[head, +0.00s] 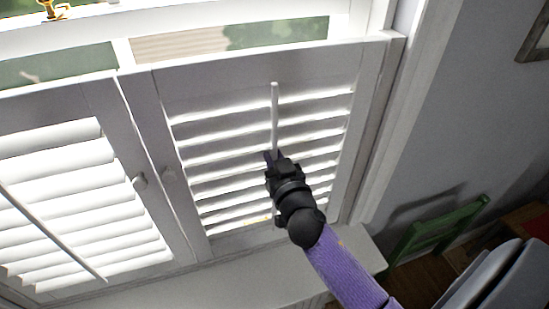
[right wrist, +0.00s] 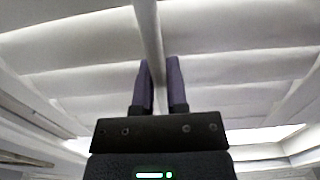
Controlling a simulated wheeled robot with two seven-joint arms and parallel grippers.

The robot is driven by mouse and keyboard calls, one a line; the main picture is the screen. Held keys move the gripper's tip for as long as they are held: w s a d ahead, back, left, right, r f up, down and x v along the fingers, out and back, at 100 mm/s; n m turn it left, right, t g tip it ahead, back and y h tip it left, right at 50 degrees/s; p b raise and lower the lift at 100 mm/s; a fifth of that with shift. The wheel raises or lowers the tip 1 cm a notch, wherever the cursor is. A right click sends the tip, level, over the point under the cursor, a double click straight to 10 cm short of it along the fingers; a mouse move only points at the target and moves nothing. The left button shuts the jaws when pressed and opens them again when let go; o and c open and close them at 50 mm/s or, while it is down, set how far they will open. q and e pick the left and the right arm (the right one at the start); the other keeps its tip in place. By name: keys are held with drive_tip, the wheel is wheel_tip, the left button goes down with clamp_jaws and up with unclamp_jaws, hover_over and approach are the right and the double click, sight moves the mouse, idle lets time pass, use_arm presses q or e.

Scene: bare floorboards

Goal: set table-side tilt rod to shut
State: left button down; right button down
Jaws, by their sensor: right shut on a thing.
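Two white louvred shutter panels stand side by side at the window. The right panel (head: 262,70) has a white vertical tilt rod (head: 274,105) down its middle. My right gripper (head: 272,157) is at the rod's lower half, shut on it. In the right wrist view the tilt rod (right wrist: 151,40) runs down between the two purple fingers (right wrist: 159,85). The right panel's slats (head: 220,157) are tilted, with bright gaps between them. The left panel's slats (head: 75,195) show bright, with their own tilt rod (head: 50,235) running slantwise. My left gripper is not in view.
A white sill (head: 240,275) runs below the shutters. Small round knobs (head: 139,182) sit on the meeting stiles. A green chair (head: 435,230) stands at the lower right, by the grey wall (head: 450,120). A picture frame (head: 535,40) hangs at the upper right.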

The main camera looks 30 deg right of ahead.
drive_tip(key=shift+r, duration=0.25)
drive_tip(key=c, duration=0.6)
unclamp_jaws()
drive_tip(key=shift+c, duration=0.2)
drive_tip(key=shift+f, duration=0.1)
drive_tip(key=b+v, duration=0.2)
drive_tip(key=v, duration=0.8)
drive_tip(key=shift+d+f, duration=0.1)
